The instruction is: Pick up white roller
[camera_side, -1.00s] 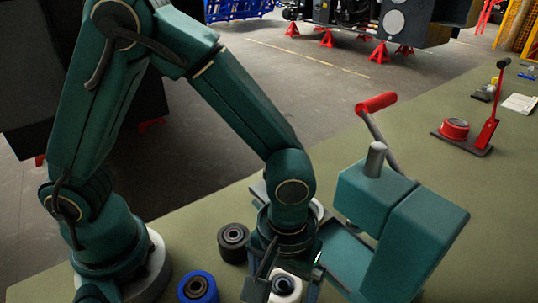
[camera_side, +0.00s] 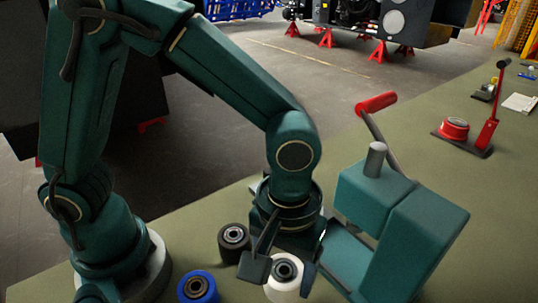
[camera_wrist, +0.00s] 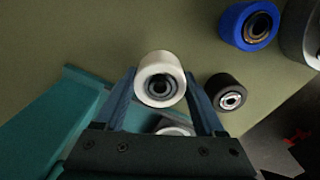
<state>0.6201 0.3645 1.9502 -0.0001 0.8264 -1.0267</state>
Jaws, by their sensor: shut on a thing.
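The white roller (camera_side: 283,290), with a dark bearing in its centre, is between the fingers of my gripper (camera_side: 284,270) in the side view. My gripper is shut on it, with one finger on each side. In the wrist view the white roller (camera_wrist: 147,69) sits between the tips of the two blue-grey fingers (camera_wrist: 160,93). The side view suggests it is held slightly above the green bench; the gap beneath it is hard to see.
A black roller (camera_side: 234,243) and a blue roller (camera_side: 198,288) stand left of my gripper. A red arbor-like tool (camera_side: 455,130) is far right. Bench between is clear.

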